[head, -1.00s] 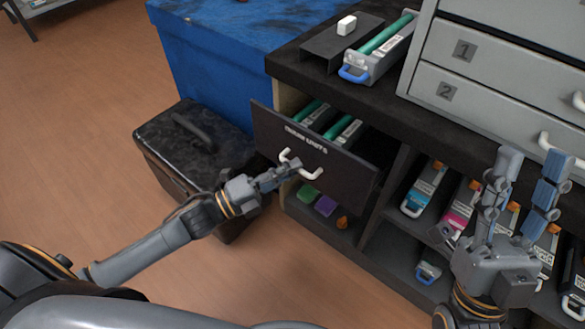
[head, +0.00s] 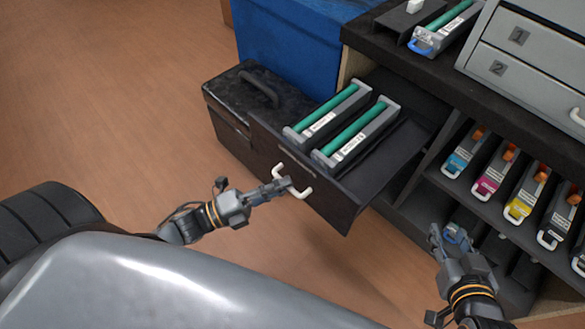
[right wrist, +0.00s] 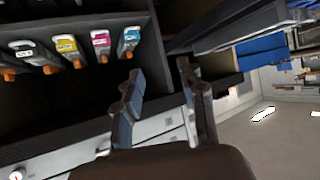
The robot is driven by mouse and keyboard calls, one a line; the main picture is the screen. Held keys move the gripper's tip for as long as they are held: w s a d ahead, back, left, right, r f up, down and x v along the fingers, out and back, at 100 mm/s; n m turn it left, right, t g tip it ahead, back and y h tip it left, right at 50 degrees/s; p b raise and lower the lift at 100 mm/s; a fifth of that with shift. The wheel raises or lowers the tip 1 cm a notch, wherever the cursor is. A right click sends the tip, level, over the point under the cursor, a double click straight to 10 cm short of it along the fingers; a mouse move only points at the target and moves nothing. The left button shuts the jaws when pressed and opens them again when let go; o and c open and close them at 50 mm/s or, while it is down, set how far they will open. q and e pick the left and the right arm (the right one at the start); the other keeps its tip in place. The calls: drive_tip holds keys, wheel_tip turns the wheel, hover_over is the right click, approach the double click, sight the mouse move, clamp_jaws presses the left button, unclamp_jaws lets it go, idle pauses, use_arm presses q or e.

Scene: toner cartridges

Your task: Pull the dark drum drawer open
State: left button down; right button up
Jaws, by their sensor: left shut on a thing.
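The dark drum drawer (head: 335,208) stands well out of the black cabinet in the head view. Two drum units with green rollers, a left one (head: 327,113) and a right one (head: 356,134), lie in it, and its right part is bare. My left gripper (head: 281,187) is shut on the drawer's white handle (head: 302,191), at the front panel. My right gripper (head: 447,246) is empty, low in front of the cabinet's lower shelves; in the right wrist view (right wrist: 160,70) its fingers stand apart.
A black case (head: 228,103) stands on the floor just left of the drawer, beside a blue box (head: 290,50). Toner cartridges, including a magenta one (head: 494,172), fill the open shelf at right. A grey drawer unit (head: 530,55) sits on top. Floor in front is clear.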

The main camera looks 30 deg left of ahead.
use_arm(q)
drive_tip(key=s, duration=0.2)
drive_tip(key=s+a, duration=0.1)
drive_tip(key=shift+s+a+p, duration=0.2)
drive_tip(key=shift+s+p, duration=0.15)
drive_tip(key=shift+p, duration=0.05)
use_arm(e)
drive_tip(key=s+d+f+g, duration=0.1)
drive_tip(key=s+f+g, duration=0.2)
drive_tip(key=s+f, duration=0.1)
drive_tip(key=shift+s+d+h, duration=0.25)
drive_tip(key=shift+s+h, duration=0.15)
drive_tip(key=shift+s, duration=0.15)
drive_tip(key=shift+r, duration=0.1)
use_arm(q)
drive_tip(key=c, duration=1.4)
unclamp_jaws()
drive_tip(key=shift+s, duration=0.1)
drive_tip(key=v, duration=1.2)
use_arm(e)
drive_tip(key=shift+a, duration=0.1)
